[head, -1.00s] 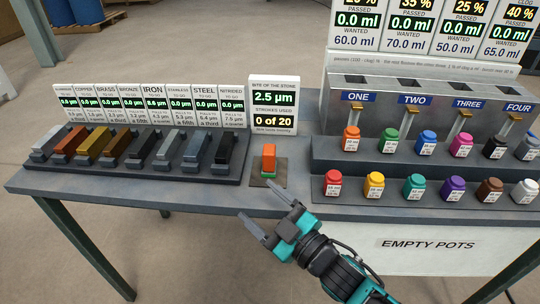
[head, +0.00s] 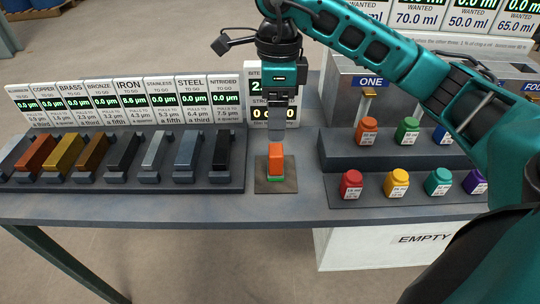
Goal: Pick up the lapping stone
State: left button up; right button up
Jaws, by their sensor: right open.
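The lapping stone (head: 275,158) is a small orange block with a green base. It stands upright on a square brown pad (head: 262,184) near the front middle of the table. My right gripper (head: 276,138) points straight down just above and behind the stone in the picture, its grey fingers ending near the stone's top. It is open and holds nothing; whether the fingers touch the stone cannot be told. My left gripper is not in view.
A rack of metal bars (head: 120,155) lies to the left. Stepped shelves with colored pots (head: 397,183) stand to the right. A sign (head: 257,80) behind the stone is partly hidden by my arm. The strip in front of the pad is clear.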

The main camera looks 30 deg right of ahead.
aim_at(276, 149)
jog(key=shift+d+f, duration=0.3)
jog(key=shift+d, duration=0.05)
notch_tip(276, 149, down, 6)
jog(key=shift+r, duration=0.15)
jog(key=shift+w+a+f, duration=0.1)
jog(key=shift+w+f, duration=0.05)
jog(key=shift+f, duration=2.95)
jog(key=shift+c, duration=0.2)
jog(key=c, duration=1.2)
